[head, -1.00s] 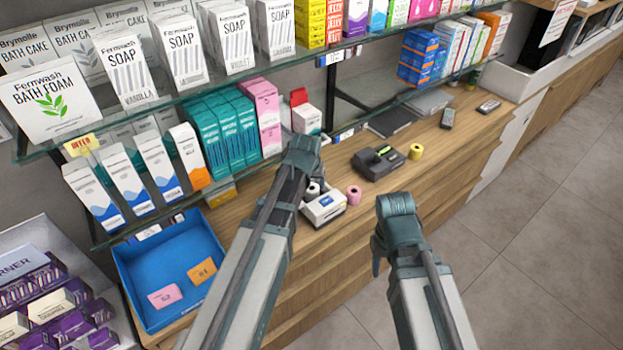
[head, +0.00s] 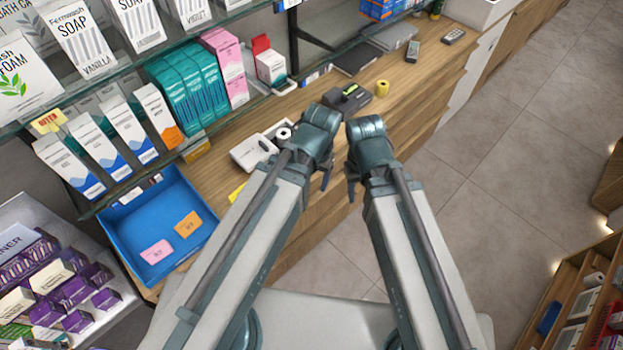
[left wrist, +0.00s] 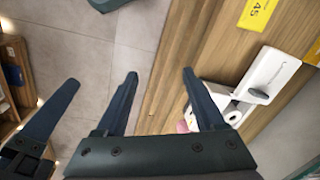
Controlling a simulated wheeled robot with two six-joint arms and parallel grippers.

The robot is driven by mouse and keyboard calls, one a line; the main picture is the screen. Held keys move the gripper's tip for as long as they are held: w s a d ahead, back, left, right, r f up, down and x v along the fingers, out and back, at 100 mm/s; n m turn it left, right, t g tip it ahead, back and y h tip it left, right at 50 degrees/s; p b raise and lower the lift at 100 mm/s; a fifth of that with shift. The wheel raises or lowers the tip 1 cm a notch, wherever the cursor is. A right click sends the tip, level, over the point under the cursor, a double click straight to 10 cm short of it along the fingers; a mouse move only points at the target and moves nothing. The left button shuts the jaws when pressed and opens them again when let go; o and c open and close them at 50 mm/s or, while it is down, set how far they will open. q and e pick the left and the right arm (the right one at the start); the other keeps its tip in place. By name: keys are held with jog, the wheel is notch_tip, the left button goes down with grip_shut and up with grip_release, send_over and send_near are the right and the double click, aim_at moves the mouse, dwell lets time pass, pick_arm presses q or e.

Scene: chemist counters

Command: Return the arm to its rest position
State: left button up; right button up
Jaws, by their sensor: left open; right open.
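My left gripper (head: 325,172) is open and empty, past the front edge of the wooden counter (head: 325,208) in the head view.
A white device (head: 253,153) and a white paper roll (head: 284,133) are on the counter left of my left gripper. A black terminal (head: 347,101) and yellow roll (head: 382,88) lie beyond. A blue tray (head: 120,236) is at left, below stocked shelves. Floor at right is clear.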

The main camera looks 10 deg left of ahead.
pick_arm(q)
jog(key=shift+s+d+m+g, duration=0.15)
jog(key=shift+s+d, duration=0.05)
jog(key=shift+s, duration=0.45)
jog(key=shift+s+d+m+g, duration=0.15)
jog(key=shift+s+d, duration=0.05)
jog(key=shift+s, duration=0.4)
notch_tip(320, 180, down, 5)
jog(key=b, duration=0.5)
jog(key=shift+c, duration=0.3)
